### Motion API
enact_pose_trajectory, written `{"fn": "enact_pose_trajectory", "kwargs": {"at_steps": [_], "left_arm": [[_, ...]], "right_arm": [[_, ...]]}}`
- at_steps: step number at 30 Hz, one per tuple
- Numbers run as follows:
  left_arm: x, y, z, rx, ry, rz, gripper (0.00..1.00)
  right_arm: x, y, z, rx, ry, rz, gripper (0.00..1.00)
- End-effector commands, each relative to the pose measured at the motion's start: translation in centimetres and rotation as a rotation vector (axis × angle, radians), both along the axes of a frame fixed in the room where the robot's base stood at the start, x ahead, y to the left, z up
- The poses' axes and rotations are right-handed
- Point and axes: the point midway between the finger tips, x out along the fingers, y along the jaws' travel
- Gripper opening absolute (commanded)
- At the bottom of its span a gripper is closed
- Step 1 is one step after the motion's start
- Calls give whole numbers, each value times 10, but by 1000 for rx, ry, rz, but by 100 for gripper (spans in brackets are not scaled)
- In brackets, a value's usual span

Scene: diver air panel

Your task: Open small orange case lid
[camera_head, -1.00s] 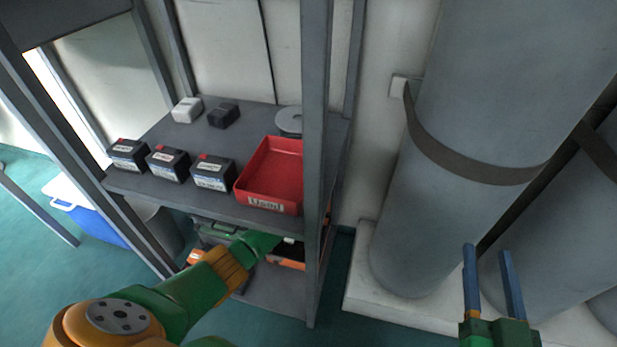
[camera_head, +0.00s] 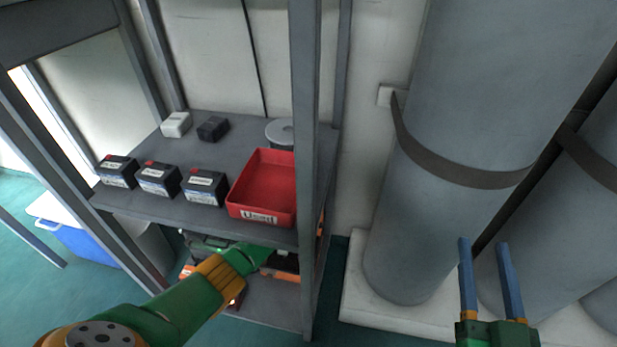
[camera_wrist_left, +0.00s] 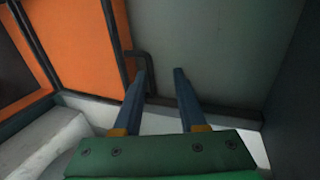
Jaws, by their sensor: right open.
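In the head view, my left arm reaches under the middle shelf, and its gripper is hidden there. Orange case parts show on the lower level (camera_head: 285,274), partly covered by the shelf and arm; I cannot tell which is the small case. In the left wrist view, an orange surface with dark edging (camera_wrist_left: 75,45) fills the upper left. My left gripper (camera_wrist_left: 163,72) is open, its blue fingers apart, with a dark handle-like bracket (camera_wrist_left: 149,68) near the left fingertip; contact is unclear. My right gripper (camera_head: 483,242) is open and empty, in front of the grey cylinders.
The middle shelf holds a red tray (camera_head: 262,182), several dark batteries (camera_head: 158,180) and a grey round item (camera_head: 281,132). A shelf post (camera_head: 304,180) stands right of my left arm. Large grey cylinders (camera_head: 440,130) stand at right. A blue cooler (camera_head: 80,243) is at far left.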

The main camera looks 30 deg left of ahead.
Motion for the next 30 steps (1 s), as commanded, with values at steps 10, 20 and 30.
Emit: {"fn": "enact_pose_trajectory", "kwargs": {"at_steps": [10,20,30], "left_arm": [[-3,-1,-1,0,5,1,41],[-14,-3,3,0,6,0,41],[-26,-6,9,0,4,1,41]], "right_arm": [[1,0,-10,-10,54,-2,50],[-4,-12,-80,-88,421,-32,50],[-41,-28,-149,-167,820,-60,50]]}}
